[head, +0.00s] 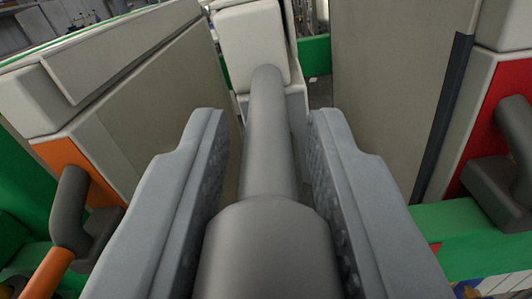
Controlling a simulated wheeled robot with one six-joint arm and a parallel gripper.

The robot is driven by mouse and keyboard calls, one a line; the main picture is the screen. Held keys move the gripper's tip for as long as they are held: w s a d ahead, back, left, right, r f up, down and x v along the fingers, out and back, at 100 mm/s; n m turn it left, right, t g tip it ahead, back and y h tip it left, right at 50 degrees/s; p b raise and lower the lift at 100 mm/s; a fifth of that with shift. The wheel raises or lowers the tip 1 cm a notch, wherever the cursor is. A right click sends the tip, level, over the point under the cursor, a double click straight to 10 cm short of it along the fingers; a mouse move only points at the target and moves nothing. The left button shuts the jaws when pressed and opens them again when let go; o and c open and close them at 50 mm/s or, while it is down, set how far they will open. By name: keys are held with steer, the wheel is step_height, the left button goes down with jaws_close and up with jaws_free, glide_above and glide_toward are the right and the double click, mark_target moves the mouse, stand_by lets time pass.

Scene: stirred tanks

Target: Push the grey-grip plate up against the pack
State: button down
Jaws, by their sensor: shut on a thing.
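My gripper (268,165) has its two grey fingers on either side of a thick grey bar grip (268,130), shut on it. The grip runs away from me to a pale, off-white plate end (252,45), the grey-grip plate. Most of this plate's face is hidden behind the grip and fingers. A large pale slab (150,95) stands at the left and another pale slab (385,90) at the right. I cannot tell for sure which belongs to the pack. A dark gap shows between the held plate and the right slab; the left slab looks closer to it.
A grey handle (70,205) on an orange panel (62,155) juts out at the left. Another grey handle (500,180) on a red panel (510,82) is at the right. A green rail (475,232) runs at the lower right, and more green shows behind the plate.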

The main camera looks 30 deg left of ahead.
steer(key=w+d, duration=0.3)
steer(key=d, duration=0.6)
steer(key=shift+w+d, duration=0.25)
steer(key=shift+d, duration=0.05)
steer(key=shift+r, duration=0.1)
steer(key=c, duration=1.2)
jaws_free()
steer(key=shift+d, duration=0.2)
steer(key=shift+o, duration=0.2)
steer(key=v, duration=1.7)
steer(key=shift+s, duration=0.2)
